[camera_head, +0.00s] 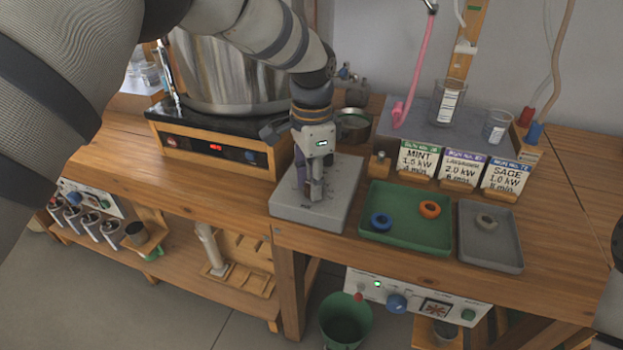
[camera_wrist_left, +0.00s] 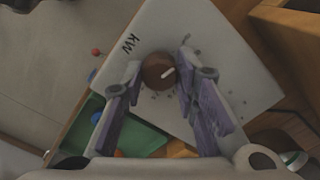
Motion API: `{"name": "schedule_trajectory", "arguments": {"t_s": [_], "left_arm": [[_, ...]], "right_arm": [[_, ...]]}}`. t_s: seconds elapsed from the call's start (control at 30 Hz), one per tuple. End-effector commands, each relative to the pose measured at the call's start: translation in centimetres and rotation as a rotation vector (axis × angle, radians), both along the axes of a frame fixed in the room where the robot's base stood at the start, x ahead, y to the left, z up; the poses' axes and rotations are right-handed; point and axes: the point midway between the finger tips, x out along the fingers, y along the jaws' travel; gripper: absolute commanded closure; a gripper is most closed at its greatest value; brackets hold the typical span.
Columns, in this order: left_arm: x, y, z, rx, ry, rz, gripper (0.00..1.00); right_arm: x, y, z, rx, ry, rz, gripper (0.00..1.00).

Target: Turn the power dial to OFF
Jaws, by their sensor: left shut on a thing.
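The power dial (camera_wrist_left: 152,72) is a round brown knob with a white pointer line, on top of a pale grey box (camera_wrist_left: 232,50) marked "kW" in the left wrist view. The pointer aims to the upper right in that view. In the head view the grey box (camera_head: 345,185) lies on the bench, and my left gripper (camera_head: 312,195) points down onto it, hiding the dial. In the left wrist view the purple fingers of my left gripper (camera_wrist_left: 159,66) stand either side of the dial, shut on it. The OFF mark is not readable. My right gripper is not in view.
A black-topped burner (camera_head: 210,140) with a red display carries a large metal pot (camera_head: 215,75) behind left. A green tray (camera_head: 405,240) with blue and orange rings and a grey tray (camera_head: 490,255) lie to the right. Recipe cards (camera_head: 463,170) stand behind them.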

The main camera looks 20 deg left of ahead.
Motion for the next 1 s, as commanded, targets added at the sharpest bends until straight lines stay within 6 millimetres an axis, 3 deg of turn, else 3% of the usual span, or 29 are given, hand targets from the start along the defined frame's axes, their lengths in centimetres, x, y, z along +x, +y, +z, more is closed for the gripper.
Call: {"name": "schedule_trajectory", "arguments": {"t_s": [0.4, 1.0], "left_arm": [[-0.03, 0.02, -0.01, 0.001, 0.001, 0.189, 1.0], [-0.04, 0.0, -0.05, 0.0, 0.001, 0.222, 1.0]], "right_arm": [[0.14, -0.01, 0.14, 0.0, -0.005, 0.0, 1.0], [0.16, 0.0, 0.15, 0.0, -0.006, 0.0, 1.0]]}}
